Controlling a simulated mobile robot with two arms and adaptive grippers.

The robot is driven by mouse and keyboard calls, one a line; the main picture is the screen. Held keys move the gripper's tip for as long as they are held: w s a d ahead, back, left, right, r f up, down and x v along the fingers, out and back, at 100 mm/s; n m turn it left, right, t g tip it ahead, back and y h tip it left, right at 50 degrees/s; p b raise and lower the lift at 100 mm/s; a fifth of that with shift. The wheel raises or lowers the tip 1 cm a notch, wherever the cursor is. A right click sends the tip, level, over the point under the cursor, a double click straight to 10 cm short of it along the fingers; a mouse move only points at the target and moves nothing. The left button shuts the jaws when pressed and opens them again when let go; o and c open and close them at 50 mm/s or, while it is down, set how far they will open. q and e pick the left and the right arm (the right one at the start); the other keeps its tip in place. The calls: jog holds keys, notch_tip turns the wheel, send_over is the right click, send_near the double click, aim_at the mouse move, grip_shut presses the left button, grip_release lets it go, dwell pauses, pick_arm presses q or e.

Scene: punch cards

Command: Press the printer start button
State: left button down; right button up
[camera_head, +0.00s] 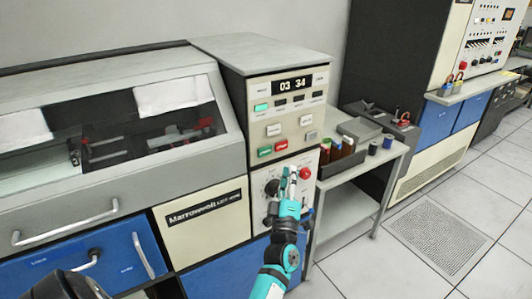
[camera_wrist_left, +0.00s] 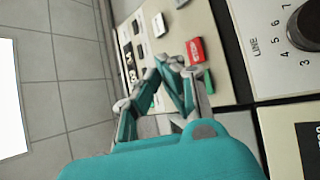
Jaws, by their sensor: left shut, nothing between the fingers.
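The printer's upper control panel (camera_head: 288,108) carries a green button (camera_head: 265,152) and a red button (camera_head: 281,145) side by side near its lower edge. Their labels are too small to read. My left gripper (camera_head: 288,172) is shut and empty, just below these buttons in the head view. In the left wrist view the gripper (camera_wrist_left: 178,70) points at the panel, with the red button (camera_wrist_left: 195,50) just beyond the fingertips and the green button (camera_wrist_left: 209,82) partly hidden behind a finger. I cannot tell whether the fingertips touch anything. My right gripper is not in view.
A dial (camera_wrist_left: 306,25) and a round red knob (camera_head: 305,173) sit on the lower panel, close to my left gripper. A small side table (camera_head: 385,160) with spools stands to the right. The tiled floor (camera_head: 360,265) in front is clear.

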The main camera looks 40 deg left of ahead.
aim_at(265, 151)
pick_arm(q)
jog(key=w+a+b, duration=0.2)
jog(key=w+a, duration=0.1)
jog(key=a, duration=0.4)
jog(key=shift+a, duration=0.2)
jog(key=shift+f, duration=0.1)
dwell(1.2)
jog(key=shift+w+a, duration=0.15)
jog(key=shift+a, duration=0.25)
jog(key=shift+w+a+b, duration=0.15)
jog(key=shift+a+b, duration=0.15)
jog(key=shift+a, duration=0.1)
dwell(0.5)
jog(key=shift+d, duration=0.2)
jog(key=shift+s+d+p, duration=0.35)
jog(key=shift+d, duration=0.25)
jog(key=shift+d, duration=0.1)
